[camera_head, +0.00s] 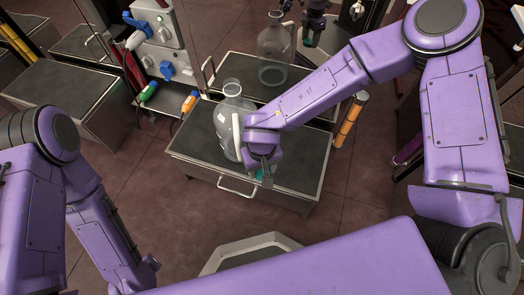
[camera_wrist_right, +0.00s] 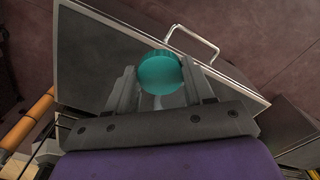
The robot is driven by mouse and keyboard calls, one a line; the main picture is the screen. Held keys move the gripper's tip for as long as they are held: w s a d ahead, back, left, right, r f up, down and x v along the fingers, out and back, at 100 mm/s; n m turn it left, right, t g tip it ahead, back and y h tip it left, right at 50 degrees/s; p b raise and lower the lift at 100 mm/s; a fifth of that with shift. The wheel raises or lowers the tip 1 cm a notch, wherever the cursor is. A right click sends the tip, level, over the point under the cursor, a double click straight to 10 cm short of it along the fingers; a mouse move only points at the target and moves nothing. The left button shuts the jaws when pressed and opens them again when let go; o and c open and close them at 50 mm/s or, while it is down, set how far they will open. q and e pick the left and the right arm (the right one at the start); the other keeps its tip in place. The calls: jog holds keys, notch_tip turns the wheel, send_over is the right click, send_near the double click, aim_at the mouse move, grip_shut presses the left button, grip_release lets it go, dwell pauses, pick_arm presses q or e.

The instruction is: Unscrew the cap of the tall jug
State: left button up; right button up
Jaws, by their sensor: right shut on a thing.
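The clear tall jug (camera_head: 228,132) stands upright on the dark cabinet top, its neck bare and open at the top. My right gripper (camera_head: 263,172) is in front of the jug, to its right in the head view, and hides part of its side. It is shut on the teal cap (camera_wrist_right: 160,72), held between both fingertips in the right wrist view. Only a little of the cap shows in the head view, below the gripper. The cap is apart from the jug's neck. My left arm is at the lower left; its gripper does not show.
The cabinet top (camera_head: 295,170) has a metal handle (camera_head: 237,188) at its front. Behind is a glossy panel with what looks like a reflection of the jug and gripper. Green and orange nozzles (camera_head: 189,101) hang left of the cabinet. An orange cylinder (camera_head: 350,118) stands at its right.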

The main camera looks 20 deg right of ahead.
jog(key=w+d+f+b, duration=0.1)
jog(key=w+f, duration=0.1)
jog(key=w+d+f+b, duration=0.1)
jog(key=w+d+f, duration=0.1)
jog(key=w+f, duration=0.1)
jog(key=w+d+f+b, duration=0.1)
jog(key=w+f+b, duration=0.1)
jog(key=shift+w+d+f, duration=0.2)
jog(key=shift+w+f, duration=0.05)
jog(key=shift+w, duration=0.15)
jog(key=f, duration=0.1)
jog(key=f+b, duration=0.1)
jog(key=f, duration=0.1)
jog(key=shift+w+d+f+b, duration=0.15)
jog(key=shift+w+f+b, duration=0.1)
jog(key=shift+f+b, duration=0.15)
pick_arm(q)
notch_tip(320, 180, down, 6)
pick_arm(e)
jog(key=shift+r, duration=0.15)
pick_arm(q)
jog(key=shift+s+d, duration=0.1)
pick_arm(e)
jog(key=o, duration=1.2)
jog(key=shift+c, duration=0.2)
pick_arm(q)
notch_tip(320, 180, up, 5)
jog(key=p, duration=0.5)
pick_arm(e)
notch_tip(320, 180, up, 12)
